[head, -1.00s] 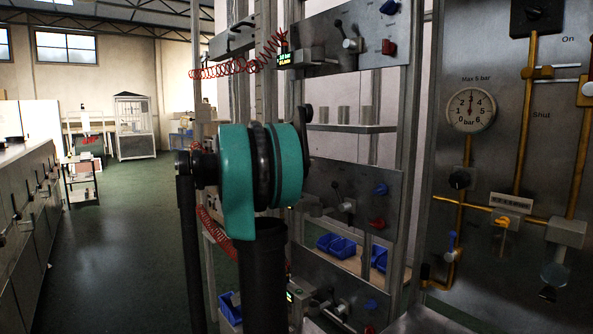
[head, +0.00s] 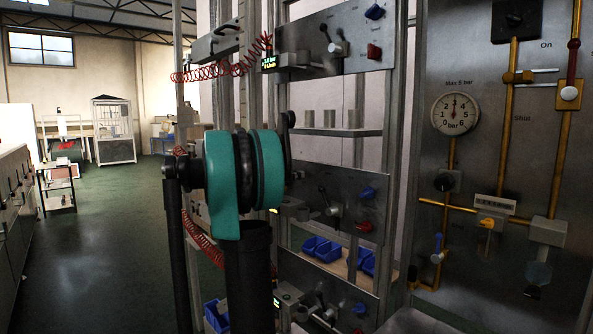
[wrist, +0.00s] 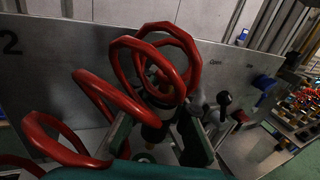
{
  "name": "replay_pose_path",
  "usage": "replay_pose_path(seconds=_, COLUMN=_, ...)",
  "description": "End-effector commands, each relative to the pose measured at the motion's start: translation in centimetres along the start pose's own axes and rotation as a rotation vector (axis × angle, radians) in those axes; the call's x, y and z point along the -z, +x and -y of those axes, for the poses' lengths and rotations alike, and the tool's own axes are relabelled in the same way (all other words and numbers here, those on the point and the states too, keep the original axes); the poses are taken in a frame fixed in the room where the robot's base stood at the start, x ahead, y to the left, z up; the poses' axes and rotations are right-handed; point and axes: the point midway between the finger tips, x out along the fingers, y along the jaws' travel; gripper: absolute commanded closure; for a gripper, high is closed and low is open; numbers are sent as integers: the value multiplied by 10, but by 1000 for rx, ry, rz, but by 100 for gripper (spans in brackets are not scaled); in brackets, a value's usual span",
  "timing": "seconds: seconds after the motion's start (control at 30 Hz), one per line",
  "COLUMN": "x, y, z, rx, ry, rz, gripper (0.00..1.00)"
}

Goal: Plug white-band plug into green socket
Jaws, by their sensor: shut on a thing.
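In the wrist view my gripper (wrist: 158,138) is shut on a plug (wrist: 154,132) at the end of a red coiled hose (wrist: 150,45). The coils loop in front of the camera and cover much of the plug, so I cannot make out a white band. A small green spot (wrist: 146,158) shows low between the fingers; I cannot tell whether it is the green socket. My gripper is close to a grey metal panel (wrist: 235,75) marked "2" and "Open". In the head view my gripper is hidden; only my teal-jointed arm shows.
A blue knob (wrist: 263,82), a red knob (wrist: 240,116) and a black-knobbed lever (wrist: 223,100) stick out of the panel beside my gripper. In the head view, a rack with stacked panels (head: 335,38) stands behind my arm. A pressure gauge (head: 455,114) is at right. Open floor (head: 100,250) lies left.

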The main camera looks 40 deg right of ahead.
Motion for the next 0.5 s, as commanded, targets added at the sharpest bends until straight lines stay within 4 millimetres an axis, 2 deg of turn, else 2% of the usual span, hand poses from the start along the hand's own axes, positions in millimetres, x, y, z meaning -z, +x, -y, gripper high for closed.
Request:
replay_pose_path(seconds=0.2, x=16, y=0, z=-1, rx=0, ry=0, rz=0, gripper=100)
replay_pose_path(seconds=0.5, x=25, y=0, z=0, rx=0, ry=0, rz=0, gripper=100)
